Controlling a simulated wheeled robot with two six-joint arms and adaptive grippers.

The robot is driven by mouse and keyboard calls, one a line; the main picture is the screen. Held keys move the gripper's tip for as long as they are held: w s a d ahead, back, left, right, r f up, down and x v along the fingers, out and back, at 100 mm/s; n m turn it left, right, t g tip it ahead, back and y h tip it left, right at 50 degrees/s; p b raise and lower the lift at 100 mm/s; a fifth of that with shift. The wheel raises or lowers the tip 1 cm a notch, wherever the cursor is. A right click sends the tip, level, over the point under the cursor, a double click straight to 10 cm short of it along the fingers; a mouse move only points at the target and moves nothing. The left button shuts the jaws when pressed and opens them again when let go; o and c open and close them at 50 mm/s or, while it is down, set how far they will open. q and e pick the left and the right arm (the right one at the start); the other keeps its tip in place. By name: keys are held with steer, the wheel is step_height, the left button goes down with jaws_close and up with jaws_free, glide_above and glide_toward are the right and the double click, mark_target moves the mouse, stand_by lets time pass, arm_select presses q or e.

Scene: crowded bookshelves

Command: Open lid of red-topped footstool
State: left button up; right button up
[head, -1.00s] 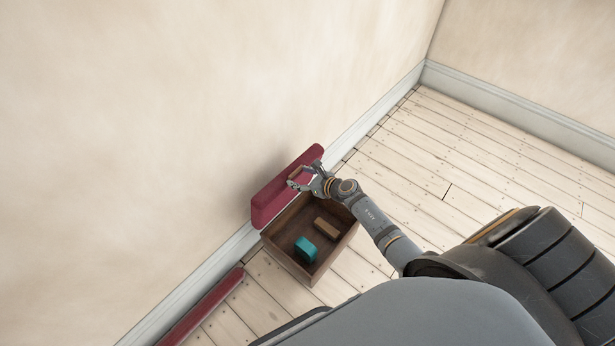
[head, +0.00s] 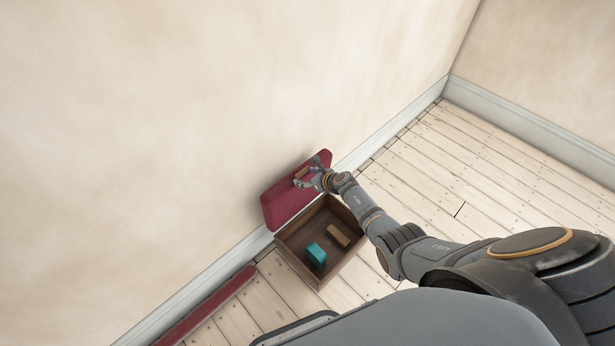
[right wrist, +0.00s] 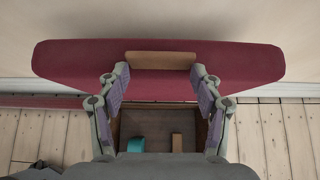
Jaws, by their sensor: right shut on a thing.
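The footstool is a brown wooden box (head: 292,254) on the floor by the wall, with its inside showing. Its red lid (head: 285,203) is raised and leans back toward the wall; it also shows in the right wrist view (right wrist: 80,62). A wooden tab (head: 302,173) sits on the lid's edge. My right gripper (head: 307,180) is at this tab. A teal object (head: 316,255) and a small wooden block (head: 338,236) lie inside the box. My left gripper is out of view.
The wall with its pale skirting board (head: 385,133) runs close behind the footstool. A long red-topped piece (head: 205,308) lies along the wall at lower left. The plank floor (head: 470,190) to the right is clear.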

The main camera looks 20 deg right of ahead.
steer(key=shift+s+a+f, duration=0.2)
steer(key=shift+f, duration=0.05)
steer(key=o, duration=1.5)
steer(key=shift+c, duration=0.2)
steer(key=shift+o, duration=1.1)
steer(key=shift+w, duration=0.15)
steer(key=shift+d, duration=0.1)
steer(key=shift+r, duration=0.1)
steer(key=shift+s+d+r, duration=0.25)
steer(key=shift+s, duration=0.05)
steer(key=v, duration=1.1)
